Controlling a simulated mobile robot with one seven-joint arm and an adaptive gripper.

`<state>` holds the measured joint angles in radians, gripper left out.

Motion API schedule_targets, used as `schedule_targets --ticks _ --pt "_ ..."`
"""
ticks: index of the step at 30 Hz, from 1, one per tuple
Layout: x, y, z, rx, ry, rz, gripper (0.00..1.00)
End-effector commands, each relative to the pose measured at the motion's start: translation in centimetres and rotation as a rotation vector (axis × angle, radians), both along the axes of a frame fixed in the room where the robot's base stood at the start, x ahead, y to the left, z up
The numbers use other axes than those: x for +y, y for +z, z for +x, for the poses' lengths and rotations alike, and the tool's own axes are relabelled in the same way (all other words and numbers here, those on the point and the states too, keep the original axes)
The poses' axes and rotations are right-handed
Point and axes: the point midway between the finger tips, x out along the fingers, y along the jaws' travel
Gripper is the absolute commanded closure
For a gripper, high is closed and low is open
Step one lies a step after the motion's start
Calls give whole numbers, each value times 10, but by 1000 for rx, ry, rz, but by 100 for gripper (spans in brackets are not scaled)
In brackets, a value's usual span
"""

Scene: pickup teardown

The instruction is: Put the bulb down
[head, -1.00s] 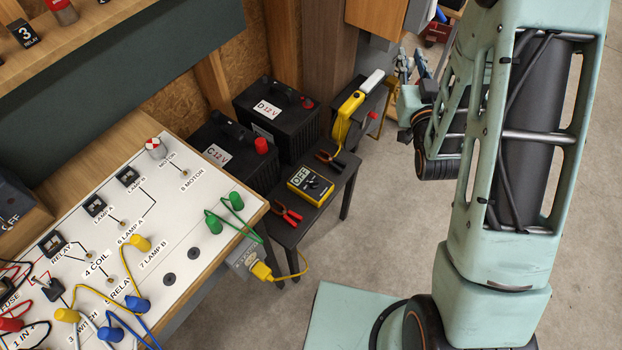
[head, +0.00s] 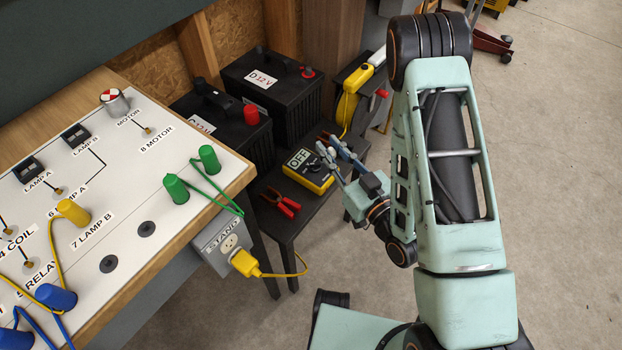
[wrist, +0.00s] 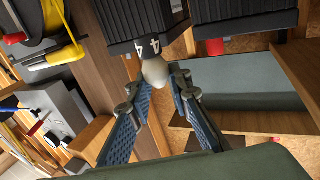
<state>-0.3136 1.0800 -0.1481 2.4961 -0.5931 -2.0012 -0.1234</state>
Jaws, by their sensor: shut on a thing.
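My gripper (head: 335,147) reaches in from the right in the head view, over or beside the small dark stand with the multimeter. In the wrist view my gripper (wrist: 155,88) has its two blue-padded fingers on either side of a pale, round bulb (wrist: 154,72), held at the fingertips. The rest of the bulb is hidden, and I cannot pick the bulb out clearly in the head view. I cannot tell whether it touches anything below.
The yellow multimeter (head: 308,170), reading OFF, and red-handled pliers or clips (head: 281,203) lie on the dark stand (head: 285,232). Black batteries (head: 278,95) stand behind. The white circuit board (head: 130,185) with cables is at left. Open floor (head: 560,180) lies at right.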

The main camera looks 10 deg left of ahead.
Motion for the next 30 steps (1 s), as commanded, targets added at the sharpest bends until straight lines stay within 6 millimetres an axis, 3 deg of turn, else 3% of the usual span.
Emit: schedule_targets --ticks 5,14,18,30 --pt "7 -11 15 -5 12 -4 94" --pt "21 -46 88 -6 8 0 94" --pt "24 -76 110 -2 7 -2 94" --pt "29 -108 135 0 6 -1 94"
